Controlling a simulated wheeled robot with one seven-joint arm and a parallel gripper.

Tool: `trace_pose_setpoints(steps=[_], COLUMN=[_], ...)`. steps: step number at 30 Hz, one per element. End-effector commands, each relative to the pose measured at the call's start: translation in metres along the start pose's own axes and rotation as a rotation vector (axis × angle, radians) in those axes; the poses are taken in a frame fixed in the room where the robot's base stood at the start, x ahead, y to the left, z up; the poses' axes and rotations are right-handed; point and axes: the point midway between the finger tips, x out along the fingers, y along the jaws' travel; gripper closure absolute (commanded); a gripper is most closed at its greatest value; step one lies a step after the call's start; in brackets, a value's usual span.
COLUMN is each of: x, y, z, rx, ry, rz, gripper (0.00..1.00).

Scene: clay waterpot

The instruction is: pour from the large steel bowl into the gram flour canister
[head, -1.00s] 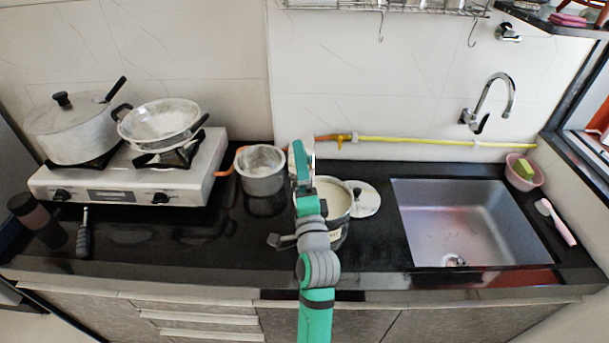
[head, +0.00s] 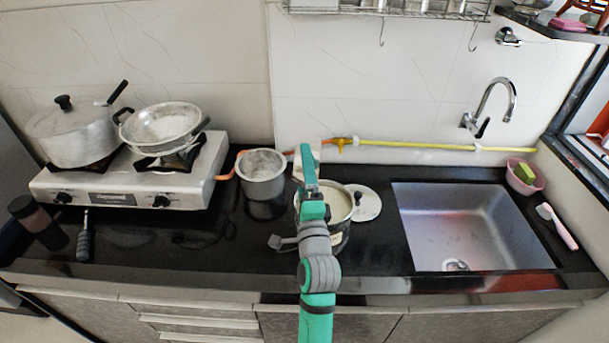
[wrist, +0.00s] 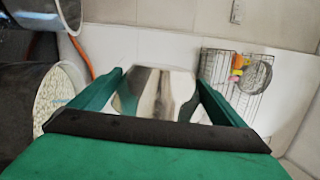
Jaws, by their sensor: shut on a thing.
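My gripper (head: 309,158) is above the counter, near the back of the canister. In the wrist view my gripper (wrist: 160,98) is closed on a shiny steel piece, which I take to be the large steel bowl (wrist: 153,92). Its full shape and contents are hidden; in the head view only a pale patch of the bowl (head: 316,156) shows beside the fingers. The gram flour canister (head: 340,235) stands upright and open on the counter, with pale content inside, partly hidden by my arm. In the wrist view the canister (wrist: 12,105) is at the left edge.
A round lid (head: 367,204) lies right of the canister. A steel pot (head: 262,178) stands to its left. The stove (head: 120,190) holds a lidded pot (head: 72,138) and a shallow pan (head: 162,124). The sink (head: 470,225) is at right. A yellow hose (head: 420,145) runs along the wall.

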Motion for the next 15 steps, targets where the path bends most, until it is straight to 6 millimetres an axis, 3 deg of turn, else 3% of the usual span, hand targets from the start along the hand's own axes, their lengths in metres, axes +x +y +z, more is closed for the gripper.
trace_pose_setpoints(steps=[7,15], x=[0.001,0.006], y=[-0.002,-0.018], z=[0.001,0.007], rx=[-0.007,-0.1], ry=[-0.002,-0.024], rz=[-0.001,0.017], gripper=[0.29,0.29])
